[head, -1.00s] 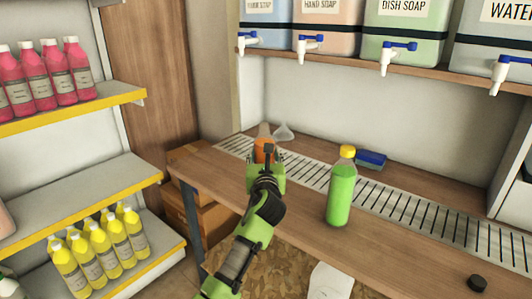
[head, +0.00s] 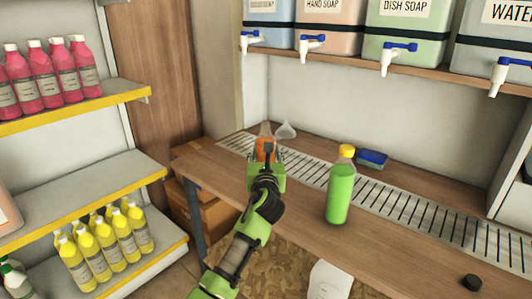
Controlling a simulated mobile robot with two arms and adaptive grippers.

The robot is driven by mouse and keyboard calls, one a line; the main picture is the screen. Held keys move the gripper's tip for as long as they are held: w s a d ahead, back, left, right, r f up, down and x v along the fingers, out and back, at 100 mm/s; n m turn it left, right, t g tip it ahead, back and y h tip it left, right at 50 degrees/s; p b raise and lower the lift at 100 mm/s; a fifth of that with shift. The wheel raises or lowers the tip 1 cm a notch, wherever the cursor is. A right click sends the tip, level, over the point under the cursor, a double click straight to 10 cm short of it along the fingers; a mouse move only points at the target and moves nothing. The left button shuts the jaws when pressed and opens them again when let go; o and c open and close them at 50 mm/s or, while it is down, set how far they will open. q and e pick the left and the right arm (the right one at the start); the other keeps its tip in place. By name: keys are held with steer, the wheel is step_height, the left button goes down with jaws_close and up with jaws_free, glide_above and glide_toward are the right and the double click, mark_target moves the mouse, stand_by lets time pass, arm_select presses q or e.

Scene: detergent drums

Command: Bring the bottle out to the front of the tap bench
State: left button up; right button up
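The tap bench (head: 290,206) is a wooden bench with a slotted metal drain strip. A bottle with orange contents (head: 265,130) stands toward its far left end, mostly hidden behind my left gripper (head: 264,157). The gripper is at this bottle, its fingers pointing away from me; I cannot tell whether they are shut on it. A green bottle with a yellow cap (head: 340,190) stands upright on the bench, to the right of the gripper and apart from it. My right gripper is not in view.
A clear funnel (head: 286,131) is just right of the orange bottle. A blue sponge (head: 373,159) and a dark cap (head: 473,282) lie on the bench. Soap drums with taps (head: 388,58) hang over it. Shelves with pink and yellow bottles (head: 100,250) stand left.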

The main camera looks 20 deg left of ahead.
arm_select(q)
steer(key=shift+r, duration=0.15)
steer(key=o, duration=1.7)
steer(key=shift+o, duration=0.2)
steer(key=v, duration=1.2)
